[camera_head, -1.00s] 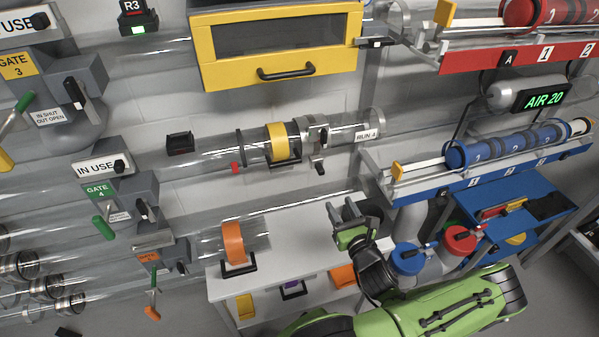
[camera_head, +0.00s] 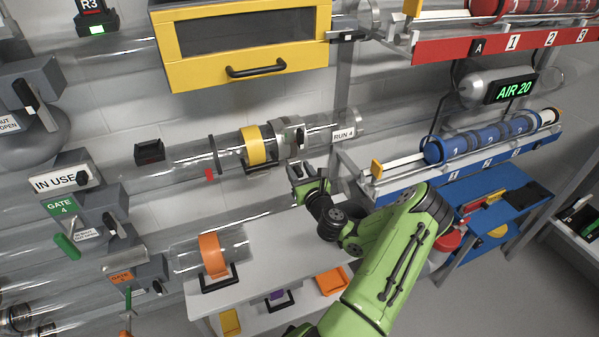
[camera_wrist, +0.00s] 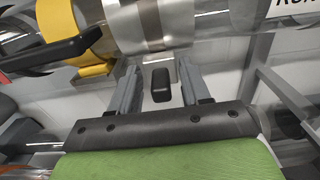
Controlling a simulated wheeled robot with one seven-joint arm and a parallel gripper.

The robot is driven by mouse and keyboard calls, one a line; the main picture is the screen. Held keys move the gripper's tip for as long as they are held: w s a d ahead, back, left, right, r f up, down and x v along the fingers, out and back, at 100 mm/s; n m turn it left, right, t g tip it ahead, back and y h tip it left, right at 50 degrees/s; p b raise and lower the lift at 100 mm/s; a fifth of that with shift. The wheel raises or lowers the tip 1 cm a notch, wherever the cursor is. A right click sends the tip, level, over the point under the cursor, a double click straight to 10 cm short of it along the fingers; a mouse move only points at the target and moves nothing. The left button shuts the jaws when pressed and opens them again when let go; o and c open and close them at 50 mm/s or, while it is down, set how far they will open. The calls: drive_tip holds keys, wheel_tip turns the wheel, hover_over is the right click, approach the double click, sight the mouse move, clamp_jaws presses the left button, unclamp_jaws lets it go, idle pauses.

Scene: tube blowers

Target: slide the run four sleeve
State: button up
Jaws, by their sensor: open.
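The run four tube is clear and runs across the middle of the head view beside a white RUN 4 label (camera_head: 344,134). It carries a yellow band (camera_head: 254,146) with a black handle below, also at the upper left of the wrist view (camera_wrist: 88,40). Right of the band is a metal collar (camera_head: 289,137), also at the top of the wrist view (camera_wrist: 150,25). I cannot tell exactly which part is the sleeve. My gripper (camera_head: 303,178) is open just below the collar. In the wrist view a black knob (camera_wrist: 160,84) shows between the fingers; contact is unclear.
A yellow cabinet (camera_head: 245,72) hangs above the tube. A blue rack (camera_head: 470,165) with blue canisters is to the right. Below, a white bench (camera_head: 290,245) holds a clear tube piece with an orange band (camera_head: 212,256). Gate 4 levers stand at the left.

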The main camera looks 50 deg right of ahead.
clamp_jaws()
idle(0.3)
drive_tip(key=s+d+p, duration=0.1)
drive_tip(key=d+p, duration=0.1)
drive_tip(key=d, duration=0.1)
drive_tip(key=s+d+p, duration=0.1)
drive_tip(key=shift+s+d, duration=0.35)
unclamp_jaws()
drive_tip(key=shift+s+d, duration=0.1)
